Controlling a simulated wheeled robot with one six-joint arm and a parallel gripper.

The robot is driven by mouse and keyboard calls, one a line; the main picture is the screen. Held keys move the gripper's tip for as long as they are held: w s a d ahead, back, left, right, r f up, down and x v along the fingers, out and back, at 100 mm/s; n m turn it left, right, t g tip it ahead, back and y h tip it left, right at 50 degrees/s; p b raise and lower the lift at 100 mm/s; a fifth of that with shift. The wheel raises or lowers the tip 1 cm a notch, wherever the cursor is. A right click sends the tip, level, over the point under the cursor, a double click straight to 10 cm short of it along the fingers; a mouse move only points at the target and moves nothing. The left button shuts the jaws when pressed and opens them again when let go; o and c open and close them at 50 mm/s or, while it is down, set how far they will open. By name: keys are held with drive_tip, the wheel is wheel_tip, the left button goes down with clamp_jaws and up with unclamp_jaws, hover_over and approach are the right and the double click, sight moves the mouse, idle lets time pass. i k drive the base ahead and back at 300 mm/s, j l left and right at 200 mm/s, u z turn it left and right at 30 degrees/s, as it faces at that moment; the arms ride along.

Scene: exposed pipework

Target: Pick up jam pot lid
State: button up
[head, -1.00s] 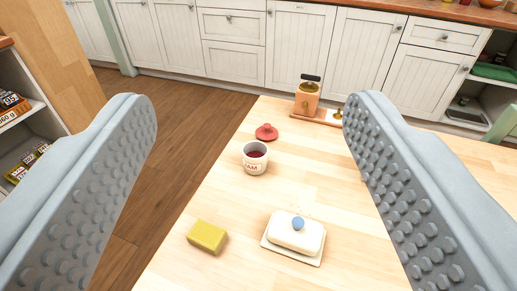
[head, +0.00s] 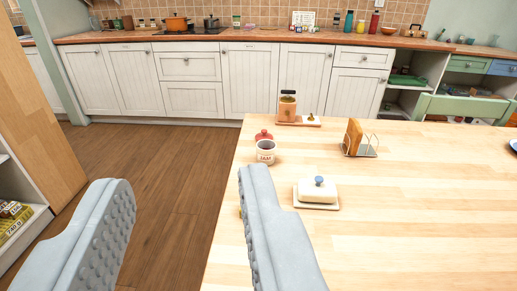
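The red jam pot lid (head: 264,135) lies on the wooden table near its left edge, just behind the jam pot. The jam pot (head: 266,151) is white with a label, stands upright and is uncovered. My gripper (head: 176,190) is open and empty. Its fingers are at the lower left, nearer to me than the pot and lid. The right finger overlaps the table's left edge in view, and the left finger is over the floor. The right finger hides most of a yellow block.
A butter dish (head: 317,193) with a blue knob stands right of the right finger. A toast rack (head: 359,140) and a wooden grinder (head: 287,106) on a board stand farther back. The table's right side (head: 440,200) is mostly clear. Cabinets line the back wall.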

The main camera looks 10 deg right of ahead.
sight(264, 134)
drive_tip(key=j+z, duration=0.35)
drive_tip(key=j, duration=0.7)
drive_tip(key=k+j+z, duration=0.1)
drive_tip(key=j+z, duration=0.25)
drive_tip(key=j, duration=0.65)
drive_tip(key=i+j+z, duration=0.3)
drive_tip(key=j, duration=0.3)
drive_tip(key=i+j+z, duration=0.15)
drive_tip(key=j, duration=0.2)
drive_tip(key=i+j+z, duration=0.35)
drive_tip(key=i, duration=0.3)
drive_tip(key=i+j+z, duration=0.15)
drive_tip(key=i, duration=0.3)
